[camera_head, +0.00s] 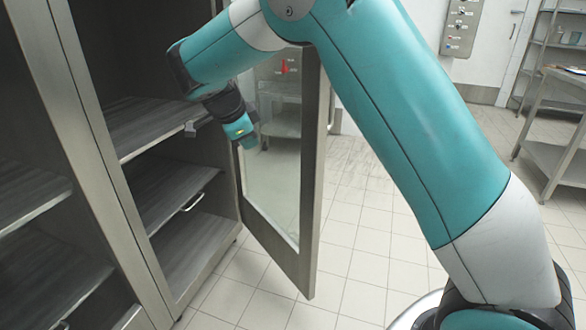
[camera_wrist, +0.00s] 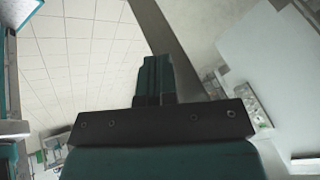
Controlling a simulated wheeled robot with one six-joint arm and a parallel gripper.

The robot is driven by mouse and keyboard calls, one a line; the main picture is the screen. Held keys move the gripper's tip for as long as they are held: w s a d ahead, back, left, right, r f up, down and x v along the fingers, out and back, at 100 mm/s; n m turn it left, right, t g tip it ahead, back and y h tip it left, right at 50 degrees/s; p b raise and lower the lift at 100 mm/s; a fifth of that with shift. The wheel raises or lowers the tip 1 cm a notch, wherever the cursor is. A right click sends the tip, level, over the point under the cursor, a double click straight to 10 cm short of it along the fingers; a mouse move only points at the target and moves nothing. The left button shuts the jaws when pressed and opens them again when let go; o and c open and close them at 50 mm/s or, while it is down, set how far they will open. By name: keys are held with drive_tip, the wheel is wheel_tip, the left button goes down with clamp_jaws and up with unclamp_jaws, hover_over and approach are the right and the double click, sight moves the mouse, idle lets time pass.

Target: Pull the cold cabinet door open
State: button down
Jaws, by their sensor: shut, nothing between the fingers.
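The cold cabinet door (camera_head: 308,220), a steel frame around a glass pane, stands swung open at the right of the cabinet (camera_head: 85,100). The opening and the shelves behind it are exposed. A vertical bar like a handle (camera_head: 332,105) shows along the door's far edge. My gripper (camera_head: 248,138) is in front of the glass in the head view, near the cabinet opening; whether it touches the door I cannot tell. In the wrist view my gripper (camera_wrist: 155,78) has its teal fingers shut together with nothing between them. A dark strip beyond them may be the door's frame.
Dark shelves (camera_head: 160,125) fill the cabinet, with a small metal handle (camera_head: 193,202) at one shelf. A steel table (camera_head: 560,160) and a rack stand at the right. A control panel (camera_head: 461,25) is on the back wall. Tiled floor (camera_head: 365,240) is clear right of the door.

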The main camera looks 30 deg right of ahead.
drive_tip(key=w+d+f+m+g+h, duration=0.25)
drive_tip(key=f+m, duration=0.35)
drive_tip(key=m, duration=0.6)
drive_tip(key=m+h+b, duration=0.2)
drive_tip(key=m, duration=0.1)
approach(301, 169)
drive_tip(key=shift+y, duration=0.25)
drive_tip(key=x, duration=0.5)
drive_tip(key=shift+d+f, duration=0.1)
drive_tip(key=shift+f, duration=0.3)
drive_tip(key=shift+d+n, duration=0.3)
drive_tip(key=shift+d, duration=0.25)
